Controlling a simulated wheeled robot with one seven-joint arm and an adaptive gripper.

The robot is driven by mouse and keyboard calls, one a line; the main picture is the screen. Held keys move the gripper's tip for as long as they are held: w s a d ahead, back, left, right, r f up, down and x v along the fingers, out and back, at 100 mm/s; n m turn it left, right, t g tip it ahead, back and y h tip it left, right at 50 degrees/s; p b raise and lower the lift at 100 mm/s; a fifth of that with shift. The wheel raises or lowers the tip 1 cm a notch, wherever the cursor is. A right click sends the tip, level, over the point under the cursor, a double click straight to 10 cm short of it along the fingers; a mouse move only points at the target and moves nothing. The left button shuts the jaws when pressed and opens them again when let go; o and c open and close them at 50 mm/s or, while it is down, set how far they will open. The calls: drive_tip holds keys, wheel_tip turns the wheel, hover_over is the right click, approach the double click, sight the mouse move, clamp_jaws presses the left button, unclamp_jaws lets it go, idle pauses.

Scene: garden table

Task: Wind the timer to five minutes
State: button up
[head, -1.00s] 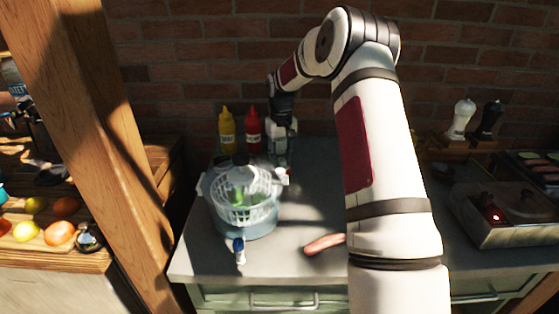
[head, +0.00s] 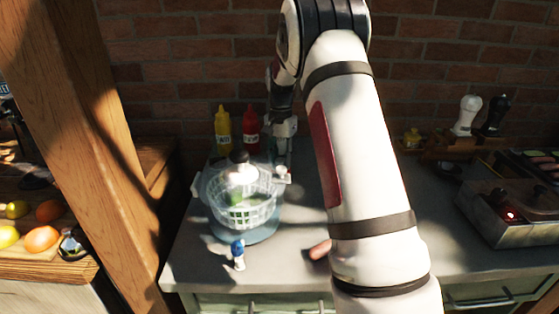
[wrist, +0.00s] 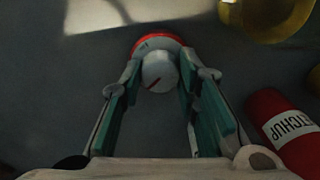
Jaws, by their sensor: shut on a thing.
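The timer shows in the wrist view with a pale round knob (wrist: 159,73) and a red-edged dial (wrist: 155,42) around it. A dark red mark runs across the knob; I cannot read the dial numbers. My gripper (wrist: 160,75) is shut on the knob, with one green-padded finger on each side. In the head view my gripper (head: 283,158) points down at the back of the grey counter, behind the clear-lidded bowl. The timer is too small and covered to make out there.
A ketchup bottle (wrist: 287,130) stands close to the right finger, with a yellow bottle (head: 222,130) beside it. A clear-lidded bowl with a white basket (head: 243,212) stands in front. A small blue-topped bottle (head: 238,255) and a sausage (head: 320,249) are nearer the front edge.

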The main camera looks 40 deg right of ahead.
sight(280, 160)
drive_tip(key=shift+m, duration=1.1)
drive_tip(key=shift+b, duration=0.3)
drive_tip(key=o, duration=1.2)
drive_tip(key=shift+c, duration=0.2)
drive_tip(key=shift+r, duration=0.1)
wheel_tip(280, 160, up, 12)
drive_tip(key=shift+a, duration=0.1)
